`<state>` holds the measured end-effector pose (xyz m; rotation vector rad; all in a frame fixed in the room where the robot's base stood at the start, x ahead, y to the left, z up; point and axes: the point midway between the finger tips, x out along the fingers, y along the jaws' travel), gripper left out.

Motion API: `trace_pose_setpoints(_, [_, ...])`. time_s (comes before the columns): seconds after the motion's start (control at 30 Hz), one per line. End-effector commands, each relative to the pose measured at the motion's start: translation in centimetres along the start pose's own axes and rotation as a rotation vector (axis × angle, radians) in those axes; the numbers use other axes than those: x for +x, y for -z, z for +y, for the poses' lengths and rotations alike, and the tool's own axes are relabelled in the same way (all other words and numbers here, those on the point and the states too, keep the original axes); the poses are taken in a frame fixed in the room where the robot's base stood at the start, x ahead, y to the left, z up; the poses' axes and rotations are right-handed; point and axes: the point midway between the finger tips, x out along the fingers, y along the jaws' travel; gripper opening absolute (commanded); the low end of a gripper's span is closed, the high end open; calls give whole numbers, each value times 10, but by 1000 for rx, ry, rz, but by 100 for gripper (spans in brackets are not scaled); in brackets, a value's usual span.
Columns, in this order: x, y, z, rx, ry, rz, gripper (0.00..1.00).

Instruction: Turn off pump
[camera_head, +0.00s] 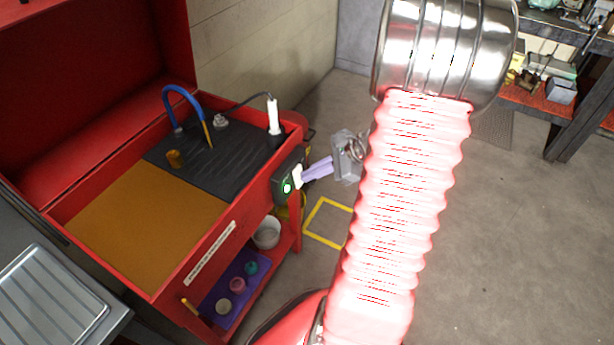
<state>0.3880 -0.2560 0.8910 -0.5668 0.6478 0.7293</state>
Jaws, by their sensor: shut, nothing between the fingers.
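A red parts washer (215,262) stands at the left with its lid raised. A dark switch box (279,190) is fixed to the right end of its front. A lit green round button (287,187) shows on the box. My gripper (304,175) comes in from the right, its purple fingers shut and empty. The fingertips are at or very near a white part (297,175) at the box's upper right edge. I cannot tell whether they touch it. My arm's pink ribbed sleeve hides the floor behind it.
The washer has a blue hose (181,90), a dark drain mat (218,160) and a white bottle (273,116). A shelf below holds a white bucket (266,233) and small pots. A yellow square (327,222) marks the floor. Open floor lies at the right, with workbench shelves (540,95) behind.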

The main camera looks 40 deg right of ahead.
Motion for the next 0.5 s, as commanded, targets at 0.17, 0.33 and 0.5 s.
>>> trace_pose_setpoints(0.17, [-6,64,-10,264,111,-47,0])
trace_pose_setpoints(0.33, [-12,112,-14,455,202,-85,0])
trace_pose_setpoints(0.5, [-16,132,-14,534,244,-102,0])
